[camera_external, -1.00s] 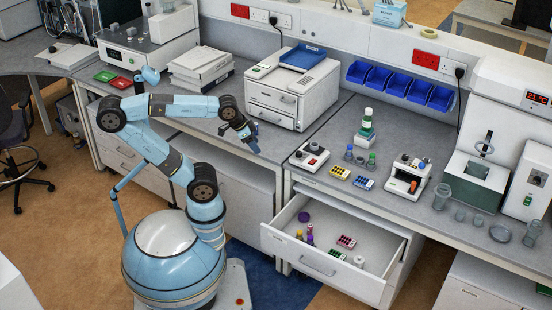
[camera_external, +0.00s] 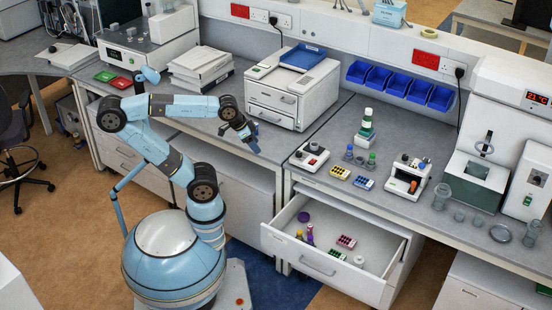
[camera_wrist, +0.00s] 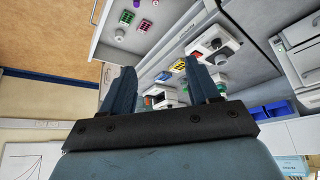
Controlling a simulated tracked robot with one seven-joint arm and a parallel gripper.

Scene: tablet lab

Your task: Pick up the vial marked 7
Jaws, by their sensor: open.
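My gripper (camera_external: 251,142) is open and empty in the air in front of the bench, left of the open drawer. Its two blue fingers (camera_wrist: 158,88) stand apart in the wrist view. No number 7 is readable in either view. Small vials (camera_external: 310,236) stand in the open drawer (camera_external: 319,264), with purple and yellow parts. A purple cap or item (camera_external: 303,217) lies behind them. A rack with red tops (camera_external: 346,241) sits at the drawer's middle. In the wrist view a red-topped rack (camera_wrist: 145,26) and a green rack (camera_wrist: 127,17) show in the drawer.
On the bench stand a yellow rack (camera_external: 340,173), a blue rack (camera_external: 364,183), a small device (camera_external: 309,156), a white instrument (camera_external: 407,179) and a green-and-white bottle (camera_external: 367,124). A printer-like machine (camera_external: 293,88) stands behind my gripper. Glassware (camera_external: 501,233) is at the right.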

